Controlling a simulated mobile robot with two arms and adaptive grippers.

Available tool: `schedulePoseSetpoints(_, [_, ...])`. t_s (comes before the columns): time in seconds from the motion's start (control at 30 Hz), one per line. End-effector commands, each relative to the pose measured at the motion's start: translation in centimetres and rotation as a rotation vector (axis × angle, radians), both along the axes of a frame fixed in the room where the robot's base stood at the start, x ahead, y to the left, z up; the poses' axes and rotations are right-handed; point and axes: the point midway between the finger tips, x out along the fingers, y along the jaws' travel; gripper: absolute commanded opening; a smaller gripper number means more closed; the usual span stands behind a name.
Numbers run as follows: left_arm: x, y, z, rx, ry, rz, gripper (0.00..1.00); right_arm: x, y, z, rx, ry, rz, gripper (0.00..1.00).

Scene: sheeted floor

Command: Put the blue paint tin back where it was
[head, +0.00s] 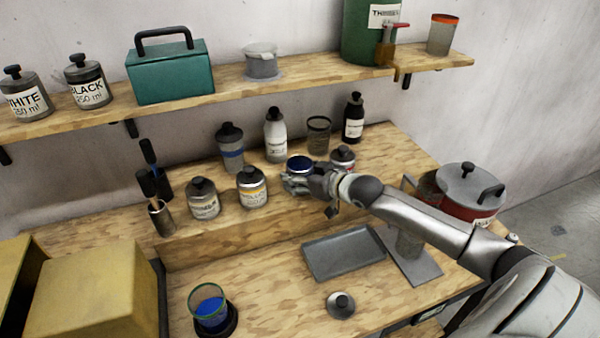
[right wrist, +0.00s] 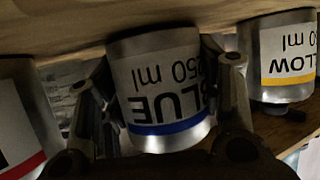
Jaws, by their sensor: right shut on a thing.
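The blue paint tin (head: 300,163) is lidless, with dark blue paint showing at its open top. It is at the raised back ledge, between the yellow tin (head: 252,188) and a red-banded tin (head: 343,158). My right gripper (head: 299,184) is shut on the blue tin. In the right wrist view the blue tin (right wrist: 160,95) shows upside down between the two fingers, its label reading BLUE 250 ml. Its base is at or very near the wood; I cannot tell whether it touches. My left gripper is not in view.
The ledge (head: 180,238) also holds a second row of bottles behind. A loose lid (head: 341,304), a grey tray (head: 343,252) and a cup of blue paint (head: 209,308) are on the lower bench. A red pot (head: 468,195) stands right, near my arm.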

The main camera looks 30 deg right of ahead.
Motion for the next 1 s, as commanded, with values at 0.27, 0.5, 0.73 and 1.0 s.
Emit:
schedulePoseSetpoints(0.27, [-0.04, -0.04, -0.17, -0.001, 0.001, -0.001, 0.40, 0.00, 0.00, -0.25, 0.000, -0.001, 0.000, 0.06])
schedulePoseSetpoints(0.5, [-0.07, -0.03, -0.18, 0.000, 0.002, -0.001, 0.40, -0.03, 0.00, -0.39, 0.000, 0.001, 0.000, 0.80])
schedulePoseSetpoints(0.73, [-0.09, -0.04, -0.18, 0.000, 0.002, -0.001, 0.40, -0.02, 0.00, -0.37, 0.000, 0.001, 0.000, 0.80])
schedulePoseSetpoints(1.0, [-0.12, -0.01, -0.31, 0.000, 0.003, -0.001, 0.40, -0.80, -0.20, 0.10, 0.000, 0.003, -0.001, 0.80])
